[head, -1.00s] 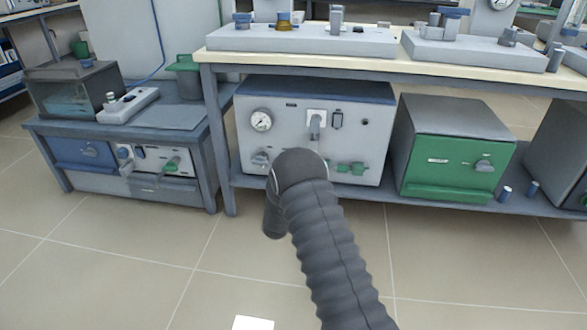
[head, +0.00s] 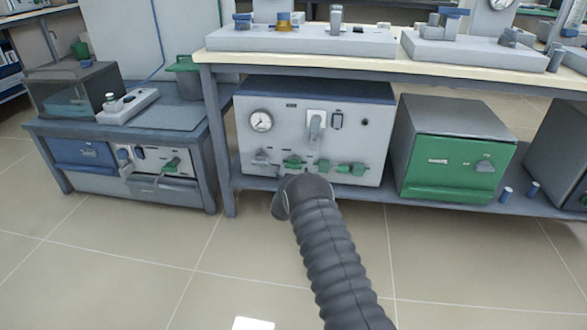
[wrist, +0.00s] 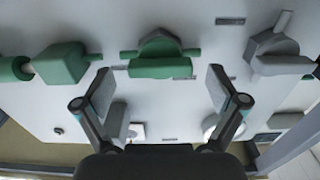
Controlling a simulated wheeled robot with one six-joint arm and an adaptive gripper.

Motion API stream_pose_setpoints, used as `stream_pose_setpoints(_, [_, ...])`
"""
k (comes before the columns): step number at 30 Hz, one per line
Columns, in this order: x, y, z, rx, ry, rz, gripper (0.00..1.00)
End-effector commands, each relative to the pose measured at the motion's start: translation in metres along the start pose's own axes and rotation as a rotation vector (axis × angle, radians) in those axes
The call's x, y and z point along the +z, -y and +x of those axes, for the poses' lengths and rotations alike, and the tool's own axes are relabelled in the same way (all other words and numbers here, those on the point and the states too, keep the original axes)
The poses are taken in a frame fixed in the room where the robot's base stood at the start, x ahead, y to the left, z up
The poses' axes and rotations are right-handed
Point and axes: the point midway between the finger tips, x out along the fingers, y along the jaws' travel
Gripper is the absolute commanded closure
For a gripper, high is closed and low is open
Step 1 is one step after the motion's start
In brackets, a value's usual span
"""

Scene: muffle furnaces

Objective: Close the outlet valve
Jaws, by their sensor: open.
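The white furnace control box (head: 285,140) stands on the low shelf, with a row of valves along its lower front. A green valve (head: 292,161) with a bar handle is left of centre. In the wrist view, which looks upside down, this green valve (wrist: 160,60) lies straight ahead, its handle crosswise. My gripper (wrist: 160,90) is open and empty, one finger to each side and just short of the handle. A grey valve (wrist: 272,52) is to the right there, and a green one (wrist: 62,63) to the left. Labels are too small to read, so I cannot tell which valve is the outlet.
A pressure gauge (head: 261,121) and a grey plug in a socket (head: 316,125) sit above the valves. A green-fronted furnace (head: 455,160) stands to the right. The bench top (head: 300,62) overhangs the box. The tiled floor in front is clear.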

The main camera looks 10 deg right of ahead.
Motion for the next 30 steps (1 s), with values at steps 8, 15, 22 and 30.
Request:
stream_pose_setpoints(8, [0.001,0.000,0.021,0.001,0.000,0.000,0.04])
stream_pose_setpoints(15, [0.000,0.000,0.024,0.000,0.001,0.000,0.04])
stream_pose_setpoints(22, [0.000,0.000,0.023,0.000,0.001,0.000,0.34])
stream_pose_setpoints(30, [0.000,0.000,0.023,0.000,0.000,-0.001,0.64])
